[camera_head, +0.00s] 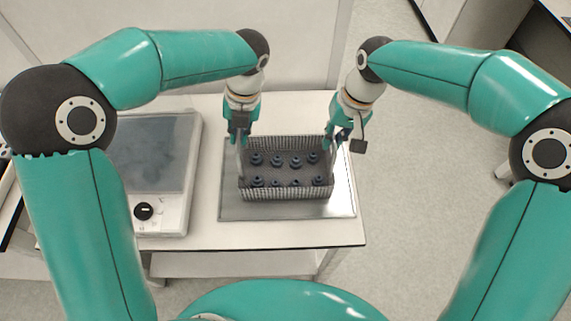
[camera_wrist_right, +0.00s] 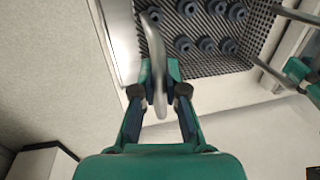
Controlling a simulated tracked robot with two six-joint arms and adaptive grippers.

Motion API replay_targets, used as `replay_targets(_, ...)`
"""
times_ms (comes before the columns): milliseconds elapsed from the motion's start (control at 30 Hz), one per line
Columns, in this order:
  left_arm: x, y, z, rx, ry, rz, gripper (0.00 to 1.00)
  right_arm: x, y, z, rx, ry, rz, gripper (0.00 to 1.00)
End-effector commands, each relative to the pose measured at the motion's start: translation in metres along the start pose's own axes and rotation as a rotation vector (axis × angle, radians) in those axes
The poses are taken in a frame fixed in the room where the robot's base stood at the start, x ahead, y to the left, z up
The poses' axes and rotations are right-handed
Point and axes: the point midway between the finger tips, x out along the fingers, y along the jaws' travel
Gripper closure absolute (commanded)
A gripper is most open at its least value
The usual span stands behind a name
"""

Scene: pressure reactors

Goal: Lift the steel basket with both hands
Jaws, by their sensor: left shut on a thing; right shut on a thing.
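The steel basket (camera_head: 287,194) is a wire-mesh box with several dark round parts inside, in the middle of the head view. It sits over a flat metal tray (camera_head: 232,209); I cannot tell whether it touches the tray. My left gripper (camera_head: 240,143) is shut on the basket's left handle. My right gripper (camera_head: 335,137) is shut on the basket's right handle. In the right wrist view, the right gripper (camera_wrist_right: 160,88) clasps the handle (camera_wrist_right: 157,50), with the basket mesh (camera_wrist_right: 215,62) beyond it. The left fingertips are small in the head view.
A hot-plate-like device (camera_head: 150,160) with a dark top and a black knob stands left of the tray on the white table (camera_head: 290,234). The table's right edge lies close beside the tray. Open floor (camera_head: 420,220) shows to the right. A pale wall panel stands behind.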

Motion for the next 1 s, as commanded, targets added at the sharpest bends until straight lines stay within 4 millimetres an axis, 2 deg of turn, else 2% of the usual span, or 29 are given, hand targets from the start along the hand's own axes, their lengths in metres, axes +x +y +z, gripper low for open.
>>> replay_targets(267, -0.009, 0.002, 0.0, -0.001, -0.002, 0.0, 1.0, -0.009, -0.002, -0.001, 0.0, 0.003, -0.001, 1.0)
replay_targets(700, -0.046, 0.009, 0.0, -0.001, -0.001, 0.0, 1.0, -0.046, -0.009, -0.001, 0.0, 0.002, -0.001, 1.0)
replay_targets(1000, -0.05, 0.01, 0.0, -0.001, -0.001, 0.0, 1.0, -0.05, -0.01, -0.001, 0.0, 0.002, -0.001, 1.0)
